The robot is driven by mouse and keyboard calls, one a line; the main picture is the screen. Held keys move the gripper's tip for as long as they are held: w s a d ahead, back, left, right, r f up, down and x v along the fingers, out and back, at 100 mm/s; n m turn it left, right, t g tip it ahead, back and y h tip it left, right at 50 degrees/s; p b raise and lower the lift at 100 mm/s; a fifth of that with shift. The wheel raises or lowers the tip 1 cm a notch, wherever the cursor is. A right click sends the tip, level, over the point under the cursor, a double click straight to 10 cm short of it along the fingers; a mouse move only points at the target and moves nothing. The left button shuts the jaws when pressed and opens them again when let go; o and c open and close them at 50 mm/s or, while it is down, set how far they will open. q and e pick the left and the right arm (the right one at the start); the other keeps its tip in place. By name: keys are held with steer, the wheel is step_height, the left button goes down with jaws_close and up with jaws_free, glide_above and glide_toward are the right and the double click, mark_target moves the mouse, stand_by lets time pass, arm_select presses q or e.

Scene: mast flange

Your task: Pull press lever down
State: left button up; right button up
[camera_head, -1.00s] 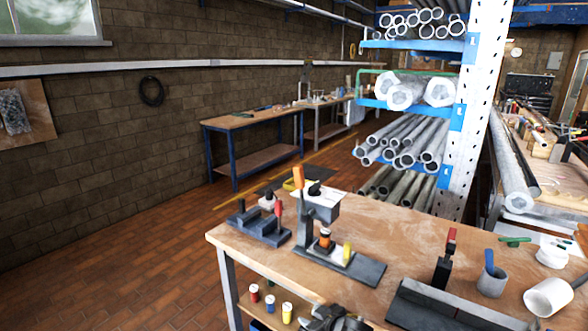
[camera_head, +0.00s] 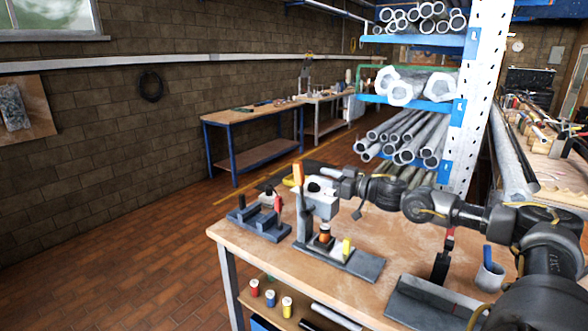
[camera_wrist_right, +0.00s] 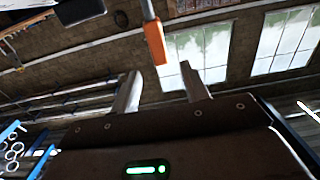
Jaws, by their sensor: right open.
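The press (camera_head: 318,205) stands on the near workbench on a dark base plate. Its lever has an orange grip (camera_head: 298,174) that stands upright at the left of the press head. My right gripper (camera_head: 314,186) is at the top of the press head, just right of the lever; its fingertips are hard to make out there. In the right wrist view the open fingers (camera_wrist_right: 160,84) are spread, and the orange grip (camera_wrist_right: 154,42) shows ahead of the space between them. Nothing is seen between the fingers. My left gripper is not in view.
A dark fixture (camera_head: 258,222) with a red-handled clamp stands left of the press. A grey angled block (camera_head: 425,298) and a cup (camera_head: 489,276) are at the right, near my arm. A pipe rack (camera_head: 470,110) rises behind. Coloured spools sit on the lower shelf.

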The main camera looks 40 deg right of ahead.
mark_target(302, 170)
steer(key=p+x, duration=0.4)
steer(key=x, duration=0.6)
steer(key=shift+d+p, duration=0.1)
steer(key=shift+p, duration=0.3)
steer(key=shift+w+a, duration=0.2)
steer(key=shift+w, duration=0.25)
steer(key=shift+f, duration=0.1)
steer(key=shift+c, duration=0.4)
jaws_close()
